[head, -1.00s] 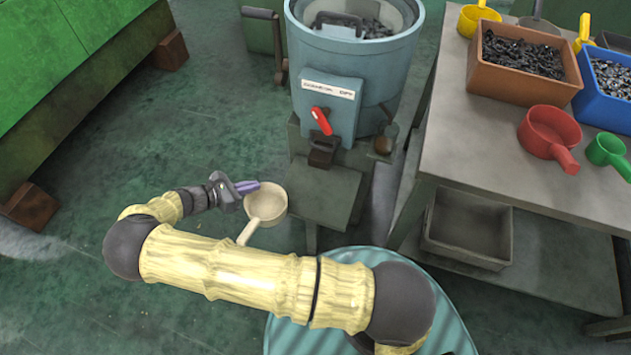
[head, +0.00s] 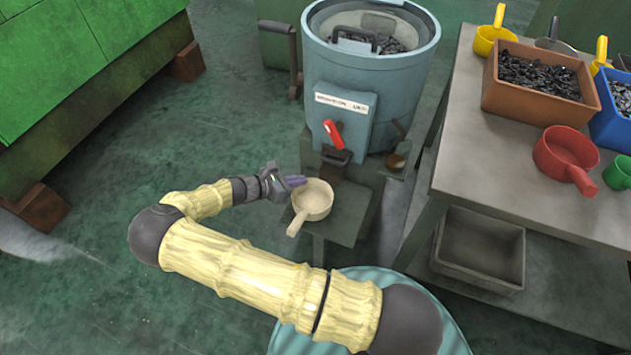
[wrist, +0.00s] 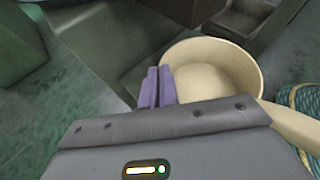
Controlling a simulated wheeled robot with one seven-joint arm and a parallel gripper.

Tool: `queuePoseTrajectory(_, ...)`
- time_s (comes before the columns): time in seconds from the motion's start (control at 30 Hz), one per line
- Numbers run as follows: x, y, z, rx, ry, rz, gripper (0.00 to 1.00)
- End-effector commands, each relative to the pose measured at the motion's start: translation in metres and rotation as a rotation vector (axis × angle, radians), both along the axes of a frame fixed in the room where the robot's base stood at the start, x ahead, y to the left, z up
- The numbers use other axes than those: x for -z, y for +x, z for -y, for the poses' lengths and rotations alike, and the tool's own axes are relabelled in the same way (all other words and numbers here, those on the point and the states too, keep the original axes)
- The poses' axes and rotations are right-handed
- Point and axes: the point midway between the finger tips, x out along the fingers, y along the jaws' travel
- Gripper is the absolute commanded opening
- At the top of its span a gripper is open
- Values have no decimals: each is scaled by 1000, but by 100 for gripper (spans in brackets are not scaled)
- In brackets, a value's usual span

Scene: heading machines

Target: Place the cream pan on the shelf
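The cream pan (head: 315,203) is upright and empty, its handle pointing down and left in the head view. My gripper (head: 299,182) is at the pan's left side. Its purple fingers are close together at the pan's wall, and it appears shut on it. In the wrist view the pan (wrist: 225,82) is just right of the fingers (wrist: 158,88). The grey-green shelf (head: 352,215) juts out below the machine's spout. The pan is over the shelf's left part; I cannot tell whether it touches it.
The blue-grey machine (head: 345,95) with a red lever (head: 333,134) stands behind the shelf. A table (head: 470,165) at right bears a red pan (head: 565,158) and an orange bin (head: 535,105). A grey tray (head: 478,255) sits lower down. Floor at left is clear.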

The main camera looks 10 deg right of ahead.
Motion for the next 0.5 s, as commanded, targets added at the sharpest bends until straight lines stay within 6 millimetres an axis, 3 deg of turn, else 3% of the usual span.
queuePoseTrajectory(0.1, 1, 7, 26, 5, -2, 1, 0)
queuePoseTrajectory(0.2, 1, 10, 39, 4, -2, -1, 0)
queuePoseTrajectory(0.5, 0, 12, 44, 2, 0, -1, 0)
